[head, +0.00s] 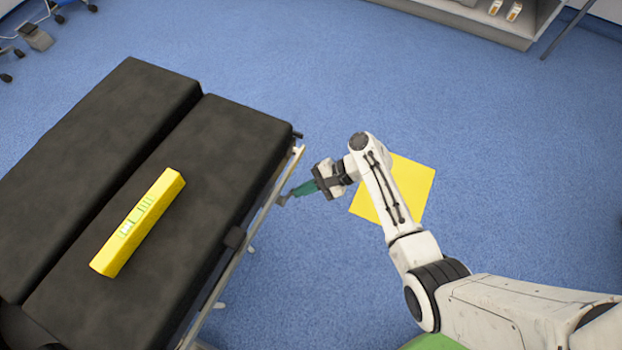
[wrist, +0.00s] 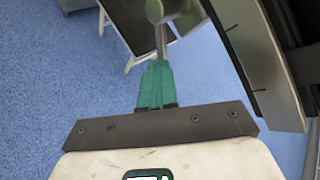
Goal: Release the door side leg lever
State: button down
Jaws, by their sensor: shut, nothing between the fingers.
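The operating table has two black pads (head: 190,170) and a metal side rail (head: 262,215) along its right edge in the head view. My gripper (head: 291,194), with green fingers, is at that rail near the table's far end. In the wrist view, my gripper (wrist: 160,65) is shut and empty. A grey metal rounded part (wrist: 165,10) with a thin rod below it is just beyond the fingertips. It may be the leg lever, but I cannot tell for sure. I cannot tell whether the fingertips touch it. The metal rail (wrist: 258,60) runs close along the right of the fingers.
A yellow box (head: 138,222) lies on the near pad. A yellow square (head: 415,185) lies on the blue floor under my arm. A shelf unit (head: 480,25) stands at the back right, and wheeled equipment (head: 38,38) at the back left. The floor between is clear.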

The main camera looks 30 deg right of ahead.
jog(key=y, duration=0.1)
jog(key=a+f+m+y, duration=0.1)
jog(key=shift+s+f+m+g+y+b, duration=0.3)
jog(key=shift+g+b, duration=0.1)
jog(key=shift+r, duration=0.1)
jog(key=shift+d+r+p, duration=0.1)
jog(key=shift+r+p, duration=0.6)
jog(key=shift+p, duration=0.15)
